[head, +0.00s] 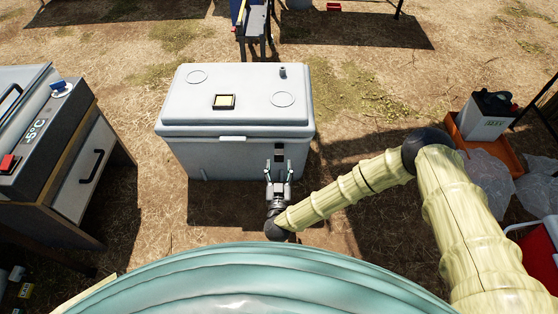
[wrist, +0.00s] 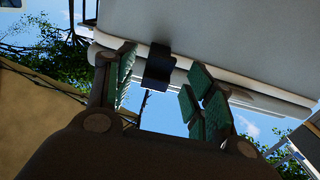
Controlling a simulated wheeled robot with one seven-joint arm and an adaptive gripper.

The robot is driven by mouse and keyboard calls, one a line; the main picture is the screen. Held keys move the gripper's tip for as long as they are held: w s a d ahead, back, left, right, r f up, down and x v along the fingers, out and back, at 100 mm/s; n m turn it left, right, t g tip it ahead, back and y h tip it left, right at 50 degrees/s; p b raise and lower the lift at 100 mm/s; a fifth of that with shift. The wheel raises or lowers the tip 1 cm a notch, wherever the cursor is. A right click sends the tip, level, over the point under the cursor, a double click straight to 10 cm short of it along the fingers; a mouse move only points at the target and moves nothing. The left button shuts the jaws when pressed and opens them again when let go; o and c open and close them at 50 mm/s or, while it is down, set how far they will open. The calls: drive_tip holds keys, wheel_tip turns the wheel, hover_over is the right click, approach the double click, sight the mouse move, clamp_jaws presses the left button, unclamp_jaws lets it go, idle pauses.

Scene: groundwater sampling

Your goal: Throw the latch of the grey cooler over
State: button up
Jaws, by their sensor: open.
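The grey cooler (head: 228,148) stands on the ground in front of me with its lid down. Its black latch (head: 279,150) is on the front face, right of the middle, just below the lid rim. My gripper (head: 279,170) is open in front of that face, at the latch. In the wrist view the dark latch (wrist: 159,66) shows between the two green-padded fingers of my gripper (wrist: 160,85), with the cooler (wrist: 235,40) behind. Gaps show on both sides of the latch. I cannot tell whether a finger touches it.
A cabinet (head: 88,165) with a -5°C display stands at the left. At the right are an orange crate (head: 468,145) with a white container (head: 487,118) and clear plastic bags (head: 488,178). A table stands behind the cooler. Bare ground lies right of the cooler.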

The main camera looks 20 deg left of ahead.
sight(279, 160)
drive_tip(key=shift+b+x, duration=0.45)
drive_tip(key=shift+x, duration=1.8)
drive_tip(key=shift+c, duration=0.4)
clamp_jaws()
